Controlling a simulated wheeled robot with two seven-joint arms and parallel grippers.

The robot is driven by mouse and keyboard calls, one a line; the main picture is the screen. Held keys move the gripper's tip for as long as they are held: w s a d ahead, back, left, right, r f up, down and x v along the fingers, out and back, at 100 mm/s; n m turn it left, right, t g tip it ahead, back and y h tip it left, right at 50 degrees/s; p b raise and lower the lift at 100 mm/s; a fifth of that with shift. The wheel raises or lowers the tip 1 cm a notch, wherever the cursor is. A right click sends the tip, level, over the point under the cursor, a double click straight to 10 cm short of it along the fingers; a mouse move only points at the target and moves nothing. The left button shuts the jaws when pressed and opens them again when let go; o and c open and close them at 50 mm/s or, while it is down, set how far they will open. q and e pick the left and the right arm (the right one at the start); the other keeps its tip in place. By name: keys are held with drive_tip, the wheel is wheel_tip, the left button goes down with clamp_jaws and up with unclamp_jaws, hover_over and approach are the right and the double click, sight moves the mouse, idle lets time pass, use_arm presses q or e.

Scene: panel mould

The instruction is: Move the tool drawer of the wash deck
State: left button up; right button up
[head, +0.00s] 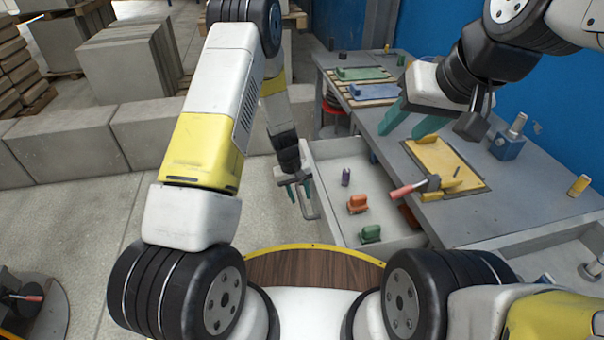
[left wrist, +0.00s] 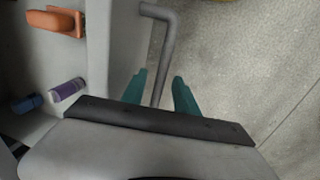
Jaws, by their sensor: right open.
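The tool drawer (head: 330,154) is a pale grey tray pulled out from the bench on its left side. Its grey bar handle (head: 313,208) is on the drawer's left face, and also shows in the left wrist view (left wrist: 158,60). My left gripper (head: 300,202) is at the handle, its teal fingers (left wrist: 161,88) apart with the bar between them. A gap shows between the bar and the right finger. My right gripper (head: 403,128) is open and empty above the bench top, away from the drawer.
The drawer holds a purple cylinder (head: 346,177), an orange tool (head: 357,204) and a green tool (head: 371,234). The bench (head: 470,213) carries a yellow panel (head: 440,160), a red-handled clamp (head: 408,189) and a blue block (head: 507,147). Concrete blocks (head: 145,132) line the left; floor left of the drawer is clear.

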use_arm(q)
drive_tip(key=shift+c, duration=0.3)
clamp_jaws()
idle(1.1)
